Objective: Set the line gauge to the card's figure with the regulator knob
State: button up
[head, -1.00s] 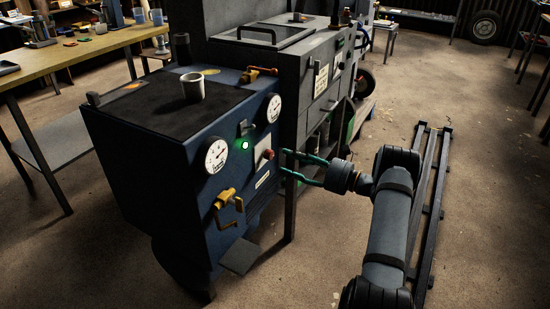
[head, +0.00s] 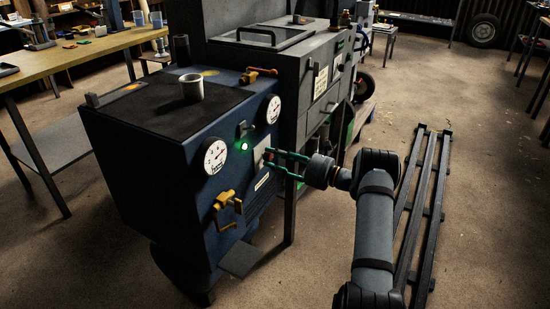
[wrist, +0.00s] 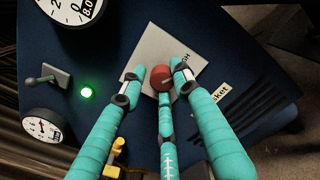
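The red regulator knob (wrist: 161,77) sits on the blue machine's front panel (head: 170,190), in front of a pale card (wrist: 168,48). The card's figure is not readable, as the fingers and knob cover part of it. My gripper (head: 272,157) is at the panel with its teal fingers pointing at the knob. In the wrist view my gripper (wrist: 160,80) is open, with fingertips either side of the knob and a third finger below it; contact is unclear. Two white dial gauges show: one (head: 215,157) nearer, one (head: 274,109) farther. Which is the line gauge is unclear.
A green lamp (head: 244,147) glows beside a small toggle lever (head: 242,128). A yellow valve (head: 226,200) sticks out low on the panel. A metal cup (head: 193,87) stands on top. A grey cabinet (head: 300,90) adjoins behind. Floor is open around my rail.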

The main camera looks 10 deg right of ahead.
jog(key=shift+r, duration=0.1)
jog(key=c, duration=0.6)
jog(key=shift+c, duration=0.5)
